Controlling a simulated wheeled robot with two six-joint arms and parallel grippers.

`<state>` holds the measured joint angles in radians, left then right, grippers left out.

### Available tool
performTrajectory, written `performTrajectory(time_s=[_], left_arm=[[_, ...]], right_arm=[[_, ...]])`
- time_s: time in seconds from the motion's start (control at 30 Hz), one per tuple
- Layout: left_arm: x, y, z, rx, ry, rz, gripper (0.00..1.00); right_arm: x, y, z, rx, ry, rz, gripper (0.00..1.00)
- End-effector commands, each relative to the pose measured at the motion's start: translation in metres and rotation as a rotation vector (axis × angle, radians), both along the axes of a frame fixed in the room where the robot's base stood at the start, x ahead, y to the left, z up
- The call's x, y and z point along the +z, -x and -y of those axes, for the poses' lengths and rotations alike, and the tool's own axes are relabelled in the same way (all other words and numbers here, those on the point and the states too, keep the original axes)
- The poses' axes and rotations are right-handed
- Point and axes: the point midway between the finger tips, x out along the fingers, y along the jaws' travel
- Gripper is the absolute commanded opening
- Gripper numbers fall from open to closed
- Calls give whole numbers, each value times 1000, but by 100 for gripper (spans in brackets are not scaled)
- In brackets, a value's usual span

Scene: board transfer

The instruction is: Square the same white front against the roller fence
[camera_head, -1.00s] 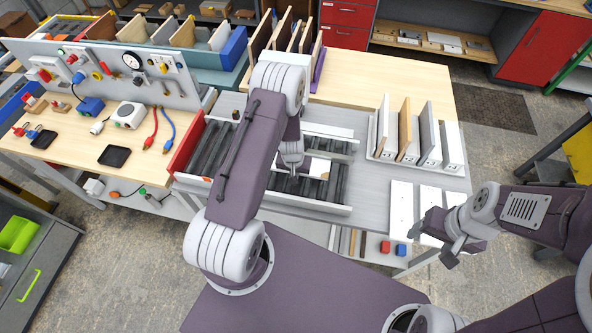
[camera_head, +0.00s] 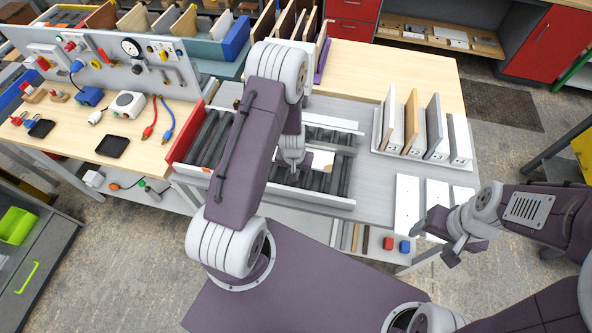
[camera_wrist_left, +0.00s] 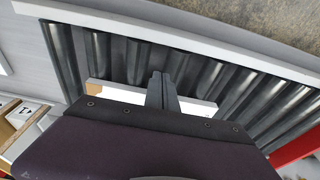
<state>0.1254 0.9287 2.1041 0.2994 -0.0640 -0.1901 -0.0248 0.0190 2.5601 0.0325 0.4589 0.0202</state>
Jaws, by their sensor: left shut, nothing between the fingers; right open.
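The white front (camera_head: 320,161) lies on the dark rollers of the conveyor, partly hidden by my left arm. It also shows on both sides of my left fingers in the left wrist view (camera_wrist_left: 197,108). My left gripper (camera_head: 292,166) is shut and empty, pointing down at the front; I cannot tell whether it touches it. Its fingers (camera_wrist_left: 161,90) are together in the wrist view. The roller fence is a pale rail (camera_wrist_left: 180,41), apart from the front there, with bare rollers between. My right gripper (camera_head: 446,242) is open and empty near the table's front right edge.
A red end plate (camera_head: 186,136) closes the conveyor's left end. Several upright boards stand in a rack (camera_head: 375,150) at the right. White panels (camera_head: 407,200) lie flat in front of it. A tool panel (camera_head: 110,65) stands at the left.

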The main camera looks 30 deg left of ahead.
Motion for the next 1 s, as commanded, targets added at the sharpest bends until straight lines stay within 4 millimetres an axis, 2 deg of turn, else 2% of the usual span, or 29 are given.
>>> performTrajectory(time_s=[0.1,0.5,1.0], left_arm=[[20,0,0,0,0,0,0],[67,0,0,0,0,0,0],[66,0,0,0,0,0,0]], right_arm=[[20,0,0,0,0,0,67],[69,0,0,0,0,0,67],[67,0,0,0,0,0,67]])
